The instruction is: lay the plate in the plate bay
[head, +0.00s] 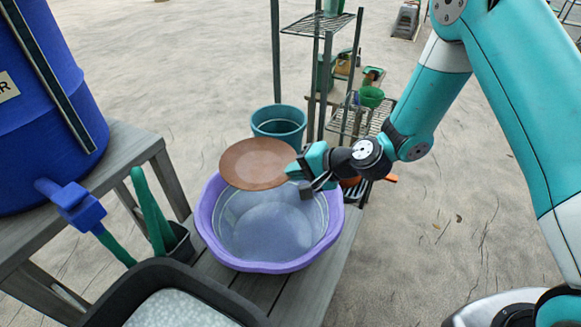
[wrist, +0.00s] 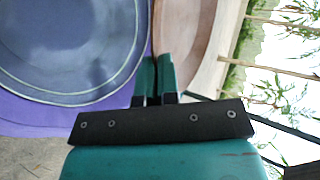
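A round brown plate (head: 252,165) is held over the far left side of a purple basin (head: 206,225) in the head view. My gripper (head: 294,170) is at the plate's right edge and appears shut on its rim. The plate is clear of the basin's rim as far as I can see. I cannot make out which thing is the plate bay.
The basin holds water and stands on a grey slatted bench (head: 262,288). A teal bucket (head: 279,124) stands behind it, by a metal shelf rack (head: 328,60). A blue barrel with a tap (head: 50,95) is at left. A black tray (head: 150,282) is in front. Sandy ground is open at right.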

